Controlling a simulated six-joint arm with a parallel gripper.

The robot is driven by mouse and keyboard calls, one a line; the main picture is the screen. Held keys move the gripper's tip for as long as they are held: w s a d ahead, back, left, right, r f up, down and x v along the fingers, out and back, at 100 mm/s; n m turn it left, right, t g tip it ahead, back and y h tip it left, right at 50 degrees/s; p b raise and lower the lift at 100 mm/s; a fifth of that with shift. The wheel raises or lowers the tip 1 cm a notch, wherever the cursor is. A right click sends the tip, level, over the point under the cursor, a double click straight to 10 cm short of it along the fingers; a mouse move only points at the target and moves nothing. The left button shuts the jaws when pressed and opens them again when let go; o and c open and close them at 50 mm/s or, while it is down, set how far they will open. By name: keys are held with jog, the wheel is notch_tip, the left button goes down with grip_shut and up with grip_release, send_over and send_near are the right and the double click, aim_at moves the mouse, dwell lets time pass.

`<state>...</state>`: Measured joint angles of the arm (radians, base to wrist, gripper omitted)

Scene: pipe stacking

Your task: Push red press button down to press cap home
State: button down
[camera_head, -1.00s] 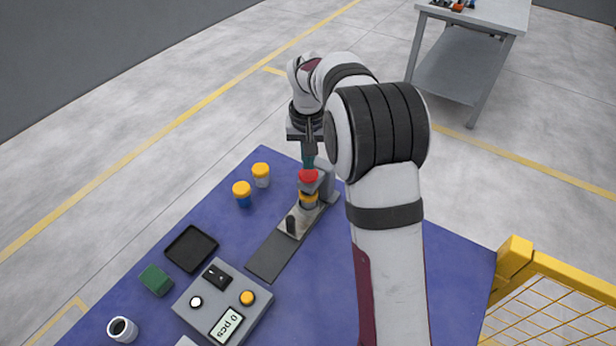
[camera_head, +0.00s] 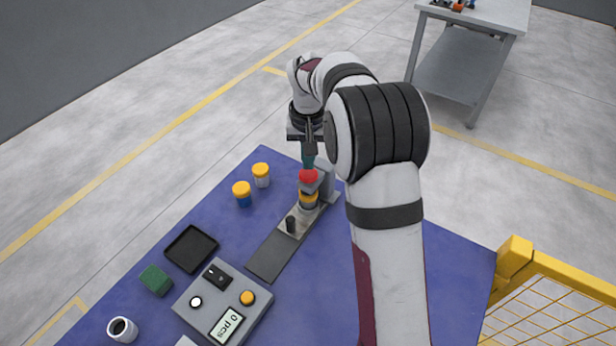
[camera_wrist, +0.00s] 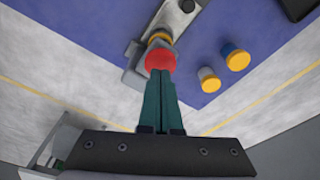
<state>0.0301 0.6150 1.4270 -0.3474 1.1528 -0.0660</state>
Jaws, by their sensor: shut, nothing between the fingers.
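The red press button (camera_head: 308,176) tops the grey press at the far end of the blue table. It also shows in the wrist view (camera_wrist: 160,61). An orange-yellow cap (camera_head: 309,197) shows under the press head. My gripper (camera_head: 308,160) points down with its teal fingers closed together and empty. The fingertips are right at the button; in the wrist view my gripper (camera_wrist: 161,73) overlaps the button's near edge. I cannot tell whether they touch it. The pipe under the cap is mostly hidden.
A metal slide plate with a black knob (camera_head: 290,224) lies in front of the press. Two orange-capped pipes (camera_head: 242,192) (camera_head: 261,174) stand to the left. A black tray (camera_head: 191,249), a green block (camera_head: 155,280), a white cup (camera_head: 122,329) and a control box (camera_head: 222,303) are nearer.

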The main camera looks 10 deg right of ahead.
aim_at(308, 173)
jog(key=shift+f, duration=1.6)
dwell(0.3)
jog(key=shift+r, duration=3.6)
jog(key=s+a+r+m+y, duration=0.1)
jog(key=s+a+r, duration=0.15)
jog(key=s, duration=0.75)
jog(key=s+a+r, duration=0.1)
jog(key=s+r, duration=0.2)
jog(key=s, duration=0.7)
jog(key=s+a+f, duration=0.1)
jog(key=s+f, duration=0.1)
jog(key=s, duration=0.6)
jog(key=s+a+f+m+g+y, duration=0.1)
jog(key=s+f, duration=0.1)
jog(key=s, duration=0.6)
jog(key=shift+m+g, duration=0.3)
